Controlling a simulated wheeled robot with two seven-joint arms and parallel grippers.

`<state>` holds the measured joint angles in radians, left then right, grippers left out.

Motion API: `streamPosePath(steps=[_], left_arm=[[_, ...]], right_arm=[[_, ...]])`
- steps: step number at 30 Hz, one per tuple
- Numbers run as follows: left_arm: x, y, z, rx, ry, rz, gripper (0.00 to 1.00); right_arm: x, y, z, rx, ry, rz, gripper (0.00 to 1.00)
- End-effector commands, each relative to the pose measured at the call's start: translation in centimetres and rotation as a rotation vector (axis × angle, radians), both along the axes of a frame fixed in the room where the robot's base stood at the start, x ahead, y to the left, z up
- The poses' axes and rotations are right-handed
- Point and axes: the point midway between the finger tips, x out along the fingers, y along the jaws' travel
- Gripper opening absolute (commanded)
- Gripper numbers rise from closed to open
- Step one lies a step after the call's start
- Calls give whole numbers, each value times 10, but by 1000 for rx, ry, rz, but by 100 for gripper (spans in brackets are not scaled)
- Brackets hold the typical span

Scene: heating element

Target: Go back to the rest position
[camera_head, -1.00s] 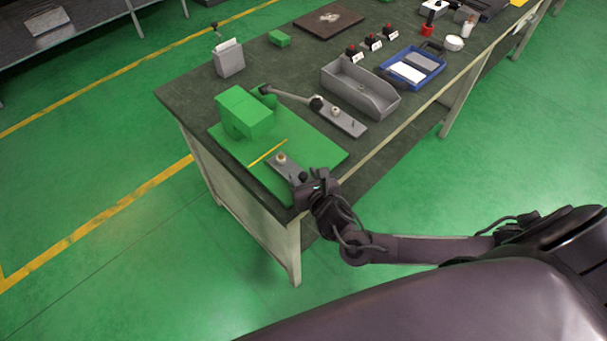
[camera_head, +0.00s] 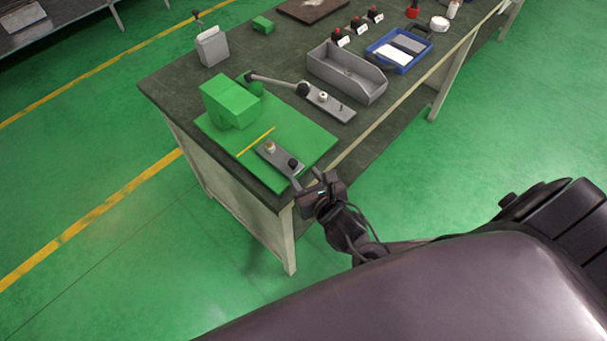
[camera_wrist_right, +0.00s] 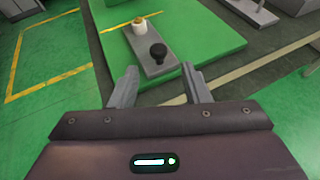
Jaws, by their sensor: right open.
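My right gripper (camera_head: 308,182) is open and empty at the near corner of the workbench, just off a small grey plate (camera_head: 279,159). My left gripper is not in view.
The dark workbench (camera_head: 180,92) holds a green block (camera_head: 229,100), a lever arm on a second grey plate (camera_head: 333,107), a grey bin (camera_head: 347,72) and a blue tray (camera_head: 397,52). Green floor (camera_head: 470,130) is free right of the bench.

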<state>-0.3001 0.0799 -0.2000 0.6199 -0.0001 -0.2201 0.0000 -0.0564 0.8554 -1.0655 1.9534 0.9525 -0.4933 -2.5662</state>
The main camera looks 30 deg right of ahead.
Motion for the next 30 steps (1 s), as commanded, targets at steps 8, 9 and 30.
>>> streamPosePath(steps=[8, 9, 30], left_arm=[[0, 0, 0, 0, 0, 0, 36], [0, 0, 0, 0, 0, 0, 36], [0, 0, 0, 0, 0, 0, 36]], right_arm=[[0, 0, 0, 0, 0, 0, 43], [0, 0, 0, 0, 0, 0, 43], [-32, 79, 29, 1333, 381, -843, 43]])
